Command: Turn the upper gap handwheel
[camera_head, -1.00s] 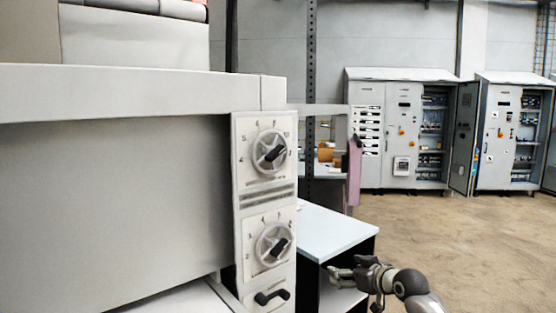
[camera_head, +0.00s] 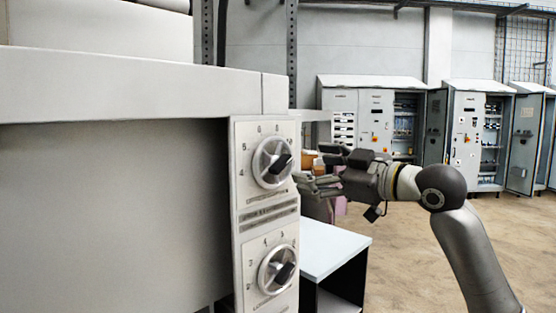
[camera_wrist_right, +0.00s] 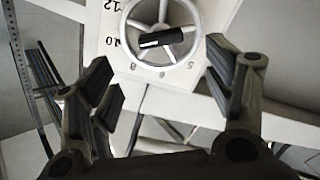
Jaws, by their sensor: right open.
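The upper gap handwheel (camera_head: 272,162) is a round silver spoked wheel with a black grip bar, set in a numbered dial on the pale control panel (camera_head: 238,200). It also shows in the right wrist view (camera_wrist_right: 163,30), ahead of the fingers. My right gripper (camera_head: 318,170) is open and empty, just right of the upper handwheel and apart from it. In the right wrist view its fingers (camera_wrist_right: 165,95) stand spread on both sides below the wheel. A similar lower handwheel (camera_head: 277,270) sits beneath on the same panel. My left gripper is not in view.
The large pale machine body (camera_head: 110,220) fills the left side. A white-topped table (camera_head: 330,247) stands right of the panel, below my right arm. Grey electrical cabinets (camera_head: 375,100) stand along the back wall. The floor at right is clear.

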